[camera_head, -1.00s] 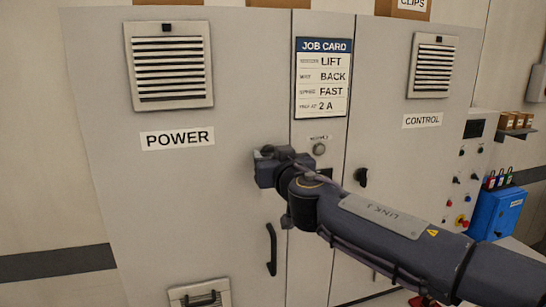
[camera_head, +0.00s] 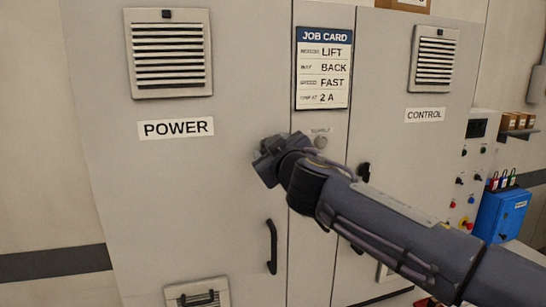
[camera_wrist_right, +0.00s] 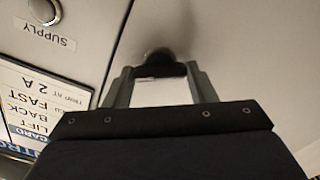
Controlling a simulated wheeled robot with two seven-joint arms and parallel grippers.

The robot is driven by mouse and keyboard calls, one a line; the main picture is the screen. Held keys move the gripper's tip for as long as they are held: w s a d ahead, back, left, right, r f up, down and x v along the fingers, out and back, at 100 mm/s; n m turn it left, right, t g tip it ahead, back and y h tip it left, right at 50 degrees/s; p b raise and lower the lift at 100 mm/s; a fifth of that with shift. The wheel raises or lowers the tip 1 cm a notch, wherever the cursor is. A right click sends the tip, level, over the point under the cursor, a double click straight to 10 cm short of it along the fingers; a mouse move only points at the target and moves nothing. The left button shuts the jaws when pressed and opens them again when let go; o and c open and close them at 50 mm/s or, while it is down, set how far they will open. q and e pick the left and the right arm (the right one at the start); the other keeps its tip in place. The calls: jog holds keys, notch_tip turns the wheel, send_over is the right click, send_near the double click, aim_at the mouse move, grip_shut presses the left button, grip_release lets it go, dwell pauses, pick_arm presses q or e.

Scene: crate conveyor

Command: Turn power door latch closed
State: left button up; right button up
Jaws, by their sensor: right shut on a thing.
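The POWER door (camera_head: 235,60) of the grey cabinet is shut against its frame. My right gripper (camera_wrist_right: 160,74) is at the right edge of this door, below and right of the POWER label (camera_head: 176,128). In the right wrist view its two fingers are shut on the dark power door latch (camera_wrist_right: 158,58), one on each side. In the head view the right gripper (camera_head: 266,165) is tilted and its own body covers the latch, so the latch's angle is hard to tell. My left gripper is not in view.
The POWER door's black handle (camera_head: 271,246) is below my gripper. The job card (camera_head: 323,68) and a round SUPPLY knob (camera_head: 320,142) are on the middle strip. The CONTROL door (camera_head: 395,130) with its dark latch (camera_head: 363,172) is to the right, behind my arm.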

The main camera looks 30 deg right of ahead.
jog(key=n+b, duration=0.2)
jog(key=n, duration=0.9)
jog(key=shift+f, duration=0.15)
jog(key=shift+a+n, duration=0.1)
jog(key=shift+n, duration=0.3)
jog(key=o, duration=1)
